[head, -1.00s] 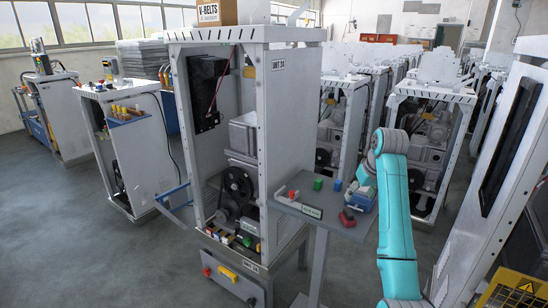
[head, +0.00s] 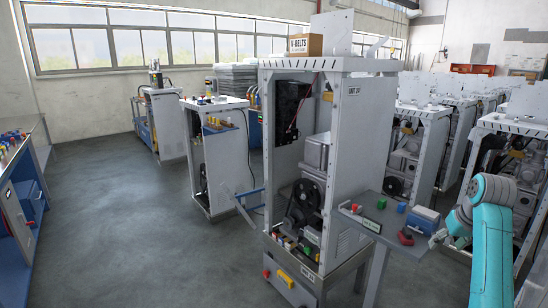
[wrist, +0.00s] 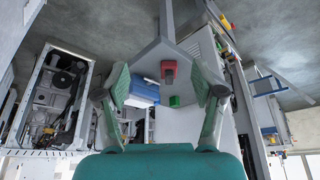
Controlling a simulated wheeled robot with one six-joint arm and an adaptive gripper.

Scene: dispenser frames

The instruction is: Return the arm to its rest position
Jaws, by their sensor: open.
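My teal arm reaches in from the right edge of the head view. My gripper (head: 438,239) is at the right end of the grey side tray, close to the blue box (head: 422,220). In the wrist view my gripper (wrist: 160,90) has its two green-padded fingers spread wide with nothing held between them. Beyond the fingers the wrist view shows the tray (wrist: 150,55), a red object (wrist: 169,72), a green block (wrist: 174,101) and the blue box (wrist: 145,92). I cannot tell the exact gap between my fingers and the tray.
The tray (head: 365,212) juts from the open grey cabinet (head: 345,150) labelled as a unit. Similar frames (head: 505,160) stand close behind my arm. A workbench (head: 20,190) is at the far left. Open floor (head: 130,240) lies left of the cabinet.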

